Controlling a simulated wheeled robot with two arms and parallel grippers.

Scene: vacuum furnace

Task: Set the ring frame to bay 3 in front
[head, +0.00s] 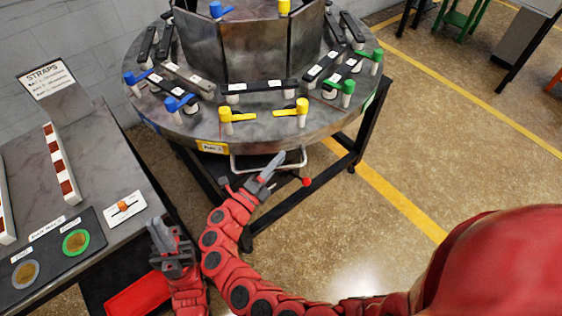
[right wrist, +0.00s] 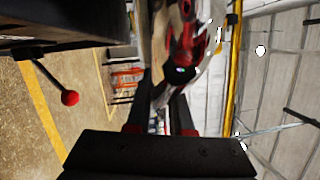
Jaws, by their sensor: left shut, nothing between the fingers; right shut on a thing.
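The ring frame (head: 180,128) is a round grey metal table on a dark stand, with a dark housing at its centre. A yellow bay label (head: 212,147) is on its front rim; I cannot read its number surely. A pale bar handle (head: 240,166) hangs below the front rim. My right gripper (head: 272,165) is shut on this handle; the fingers hide part of it. A lever with a red ball (head: 306,182) sticks out just right of the gripper; the ball also shows in the right wrist view (right wrist: 70,98). My left gripper (head: 166,232) is shut and empty beside the left bench.
Yellow, blue and green clamp levers (head: 237,116) and dark straps (head: 260,87) sit on the ring. The left bench (head: 90,125) carries a STRAPS sign (head: 45,79), a striped strip (head: 60,165) and a switch plate (head: 124,206).

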